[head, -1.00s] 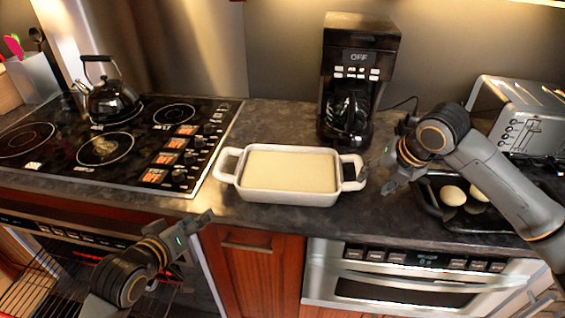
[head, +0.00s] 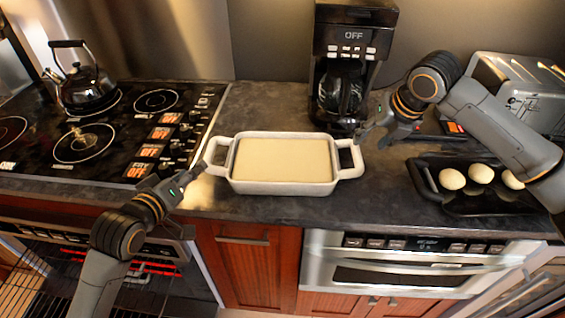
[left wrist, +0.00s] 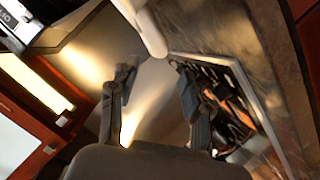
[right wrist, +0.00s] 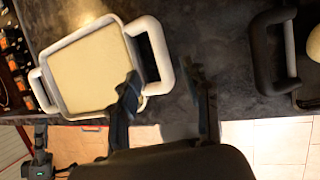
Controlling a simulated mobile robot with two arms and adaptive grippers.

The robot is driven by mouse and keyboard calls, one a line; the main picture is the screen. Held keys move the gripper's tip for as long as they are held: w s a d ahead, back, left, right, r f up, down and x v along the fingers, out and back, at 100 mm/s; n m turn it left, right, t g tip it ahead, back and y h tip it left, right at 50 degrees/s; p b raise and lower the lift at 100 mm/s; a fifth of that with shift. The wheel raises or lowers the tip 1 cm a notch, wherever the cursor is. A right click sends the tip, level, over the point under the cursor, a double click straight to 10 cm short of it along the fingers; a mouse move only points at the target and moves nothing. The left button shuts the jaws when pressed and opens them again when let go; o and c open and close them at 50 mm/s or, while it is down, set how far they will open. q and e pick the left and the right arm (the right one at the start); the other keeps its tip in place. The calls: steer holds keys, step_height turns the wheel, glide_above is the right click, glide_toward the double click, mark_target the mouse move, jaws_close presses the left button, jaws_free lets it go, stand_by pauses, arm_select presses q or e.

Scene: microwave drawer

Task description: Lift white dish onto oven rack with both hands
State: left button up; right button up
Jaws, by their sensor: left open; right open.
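The white dish (head: 284,187), a rectangular pan with two loop handles and cream-coloured filling, sits on the dark counter. My left gripper (head: 196,176) is open beside its left handle (head: 216,153). In the left wrist view a white handle (left wrist: 146,28) lies just beyond my open fingers (left wrist: 155,90). My right gripper (head: 374,140) is open, just right of the right handle (head: 352,158). The oven rack (head: 28,287) shows at lower left, partly behind my left arm.
A stovetop (head: 105,165) with a black kettle (head: 88,88) is left of the dish. A coffee maker (head: 350,45) stands behind it. A black tray (head: 490,203) with egg-like items and a toaster (head: 520,95) are at right. Bare counter lies around the dish.

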mark_target(205, 157)
arm_select(q)
steer(key=x, duration=0.9)
steer(key=shift+w+d, duration=0.15)
steer(key=shift+w, duration=0.15)
arm_select(e)
steer(key=x, duration=0.9)
steer(key=shift+f, duration=0.25)
arm_select(q)
jaws_close()
arm_select(e)
jaws_close()
arm_select(q)
steer(key=shift+w+r, duration=0.1)
steer(key=shift+r, duration=0.15)
arm_select(e)
steer(key=shift+w+r, duration=0.2)
steer(key=shift+r, duration=0.05)
